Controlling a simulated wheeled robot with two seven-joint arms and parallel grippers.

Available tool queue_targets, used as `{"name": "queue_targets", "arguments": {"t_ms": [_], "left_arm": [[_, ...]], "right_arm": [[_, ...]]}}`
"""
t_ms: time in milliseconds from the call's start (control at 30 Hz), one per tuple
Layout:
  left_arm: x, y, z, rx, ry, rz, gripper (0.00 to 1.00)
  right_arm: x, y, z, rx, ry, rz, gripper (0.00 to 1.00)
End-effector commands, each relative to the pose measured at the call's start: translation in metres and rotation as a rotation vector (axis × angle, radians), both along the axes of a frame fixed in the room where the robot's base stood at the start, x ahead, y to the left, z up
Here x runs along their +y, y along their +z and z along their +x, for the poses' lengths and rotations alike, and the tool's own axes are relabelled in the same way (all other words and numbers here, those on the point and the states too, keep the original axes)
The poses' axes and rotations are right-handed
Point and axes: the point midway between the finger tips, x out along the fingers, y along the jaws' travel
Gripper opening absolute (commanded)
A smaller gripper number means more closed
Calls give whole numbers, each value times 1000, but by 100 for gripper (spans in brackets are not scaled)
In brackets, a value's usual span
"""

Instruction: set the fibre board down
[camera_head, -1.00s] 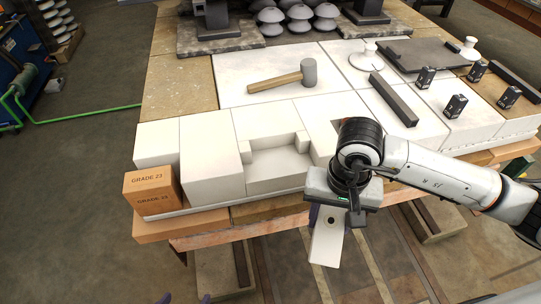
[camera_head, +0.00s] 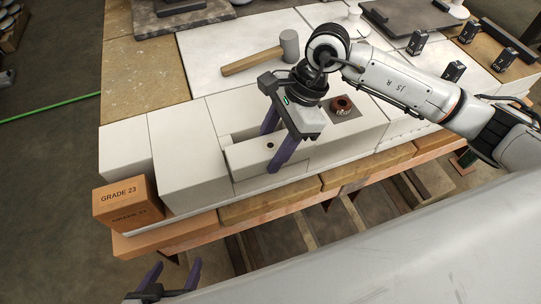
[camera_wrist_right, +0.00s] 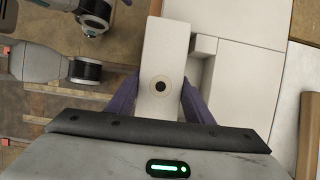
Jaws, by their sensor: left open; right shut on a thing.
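The fibre board (camera_head: 246,158) is a pale white block with a small dark hole in its face. My right gripper (camera_head: 268,152) is shut on it, with a purple finger on either side. The board is over the recess among the white blocks at the bench's front. I cannot tell whether it touches the blocks below. In the right wrist view the board (camera_wrist_right: 164,48) runs up between the fingers, beside a stepped white block (camera_wrist_right: 205,48). My left gripper (camera_head: 176,268) is open and empty, low in front of the bench.
An orange GRADE 23 block (camera_head: 124,204) stands at the bench's front left corner. A mallet (camera_head: 254,60) lies behind the recess. A reddish-brown ringed part (camera_head: 342,104) sits on a dark plate just right of my right gripper. Small black numbered blocks (camera_head: 453,70) stand further right.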

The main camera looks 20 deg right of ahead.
Motion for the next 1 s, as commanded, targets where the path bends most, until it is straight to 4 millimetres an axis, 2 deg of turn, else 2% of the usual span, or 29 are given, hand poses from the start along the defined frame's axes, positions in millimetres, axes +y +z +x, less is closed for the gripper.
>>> {"name": "queue_targets", "arguments": {"t_ms": [300,633,667,733,1000], "left_arm": [[0,-3,-1,6,2,-1,68],[-1,-6,-1,5,2,-1,68],[-1,-5,-1,5,2,-1,68],[0,-4,-1,5,2,-1,68],[-1,-1,2,-3,2,-2,68]], "right_arm": [[0,-37,-1,1,0,-1,21],[0,-42,0,-2,2,-1,21],[0,-40,0,-1,2,-2,52],[0,-40,0,-1,2,-2,64],[0,-40,0,-1,2,-2,66]]}}
